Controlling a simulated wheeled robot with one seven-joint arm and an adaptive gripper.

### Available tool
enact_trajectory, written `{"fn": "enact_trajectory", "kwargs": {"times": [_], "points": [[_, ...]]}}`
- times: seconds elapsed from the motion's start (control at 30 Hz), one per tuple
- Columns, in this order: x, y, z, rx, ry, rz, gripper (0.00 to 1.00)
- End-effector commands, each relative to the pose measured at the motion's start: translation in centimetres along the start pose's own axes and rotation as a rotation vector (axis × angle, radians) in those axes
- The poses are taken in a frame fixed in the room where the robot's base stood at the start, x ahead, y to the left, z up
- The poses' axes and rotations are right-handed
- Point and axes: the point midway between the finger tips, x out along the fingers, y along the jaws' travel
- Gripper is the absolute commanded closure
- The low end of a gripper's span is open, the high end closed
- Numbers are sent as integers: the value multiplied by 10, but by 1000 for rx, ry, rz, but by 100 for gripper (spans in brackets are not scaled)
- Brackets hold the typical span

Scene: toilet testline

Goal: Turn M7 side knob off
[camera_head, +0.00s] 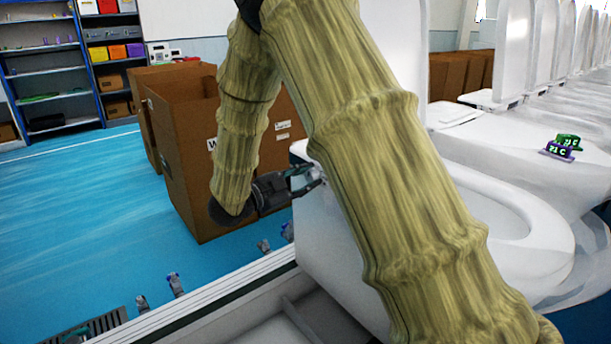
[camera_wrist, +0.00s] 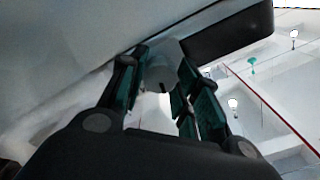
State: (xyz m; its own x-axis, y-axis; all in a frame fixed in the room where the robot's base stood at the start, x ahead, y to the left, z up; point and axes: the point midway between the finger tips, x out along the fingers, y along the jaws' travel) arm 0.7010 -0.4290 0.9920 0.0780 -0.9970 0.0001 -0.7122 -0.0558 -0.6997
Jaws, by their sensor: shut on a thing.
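A white toilet (camera_head: 480,210) stands at the right in the head view, partly hidden behind my arm. My gripper (camera_head: 312,178) reaches its left side from the left, with its fingertips at the toilet's side wall. In the wrist view, my gripper (camera_wrist: 160,85) has its two teal-lined fingers on either side of a pale, rounded knob (camera_wrist: 161,68) under the white toilet body. The gripper is shut on this knob. The head view does not show the knob clearly, and I cannot read its turn position. No M7 label is legible.
Large cardboard boxes (camera_head: 185,150) stand close behind my gripper. A pale rail (camera_head: 215,298) with small fittings runs below it. More white toilets (camera_head: 570,80) line up at the right. Purple and green tags (camera_head: 563,147) sit on a neighbouring toilet. Blue floor (camera_head: 70,220) is open at the left.

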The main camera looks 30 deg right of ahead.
Motion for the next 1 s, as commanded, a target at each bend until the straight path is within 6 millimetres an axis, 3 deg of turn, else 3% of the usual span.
{"fn": "enact_trajectory", "kwargs": {"times": [0.37, 0.4, 0.5, 0.83, 1.0], "points": [[-1, 2, 1, -7, -3, 1, 92], [-1, 2, 1, -7, -3, 1, 64], [-1, 1, 1, -6, -2, 1, 46], [-1, 1, 0, -5, -1, 1, 45], [-13, 0, 1, -4, -2, -2, 45]]}}
